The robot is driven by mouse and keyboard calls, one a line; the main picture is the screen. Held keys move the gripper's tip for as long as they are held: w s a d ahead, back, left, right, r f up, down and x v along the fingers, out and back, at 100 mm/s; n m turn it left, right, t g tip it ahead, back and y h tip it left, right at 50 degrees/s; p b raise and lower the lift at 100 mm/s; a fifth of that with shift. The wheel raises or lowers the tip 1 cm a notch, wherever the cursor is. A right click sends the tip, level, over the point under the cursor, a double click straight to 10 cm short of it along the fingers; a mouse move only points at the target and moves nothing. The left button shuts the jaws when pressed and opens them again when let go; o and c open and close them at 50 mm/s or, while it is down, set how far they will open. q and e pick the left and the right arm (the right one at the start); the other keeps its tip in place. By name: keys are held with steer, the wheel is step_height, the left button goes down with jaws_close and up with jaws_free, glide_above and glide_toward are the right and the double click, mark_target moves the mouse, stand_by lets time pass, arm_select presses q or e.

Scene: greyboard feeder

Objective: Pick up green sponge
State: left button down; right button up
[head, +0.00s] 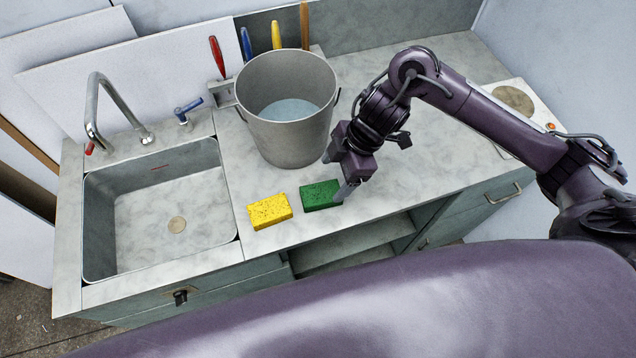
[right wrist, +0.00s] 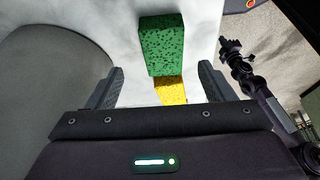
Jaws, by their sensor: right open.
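The green sponge (head: 320,195) lies on the countertop, just right of a yellow sponge (head: 269,211) in the head view. My right gripper (head: 336,176) is beside the green sponge, with one finger close to its right end; I cannot tell whether they touch. In the right wrist view the green sponge (right wrist: 161,44) lies ahead of the open, empty fingers (right wrist: 160,85), and part of the yellow sponge (right wrist: 171,90) shows between them. My left gripper is not in view.
A metal bucket (head: 288,140) holding water stands close behind the sponges and left of my right gripper. A sink (head: 205,220) with a faucet (head: 93,110) is at the left. A hotplate (head: 540,105) is at the far right. The counter between my arm and the hotplate is clear.

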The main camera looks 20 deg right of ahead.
mark_target(323, 192)
steer(key=f, duration=0.1)
steer(key=a+f, duration=0.1)
steer(key=s+p, duration=0.1)
steer(key=shift+a+f, duration=0.25)
steer(key=shift+f, duration=0.15)
steer(key=shift+w+a+f, duration=0.2)
steer(key=shift+f, duration=0.4)
steer(key=shift+w+a+f, duration=0.15)
steer(key=shift+a+f, duration=0.05)
steer(key=shift+f, duration=0.4)
steer(key=shift+a+f, duration=0.1)
steer(key=shift+f, duration=0.25)
steer(key=c, duration=0.5)
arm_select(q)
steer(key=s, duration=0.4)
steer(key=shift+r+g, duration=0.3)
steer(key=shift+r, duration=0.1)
arm_select(e)
steer(key=c, duration=0.5)
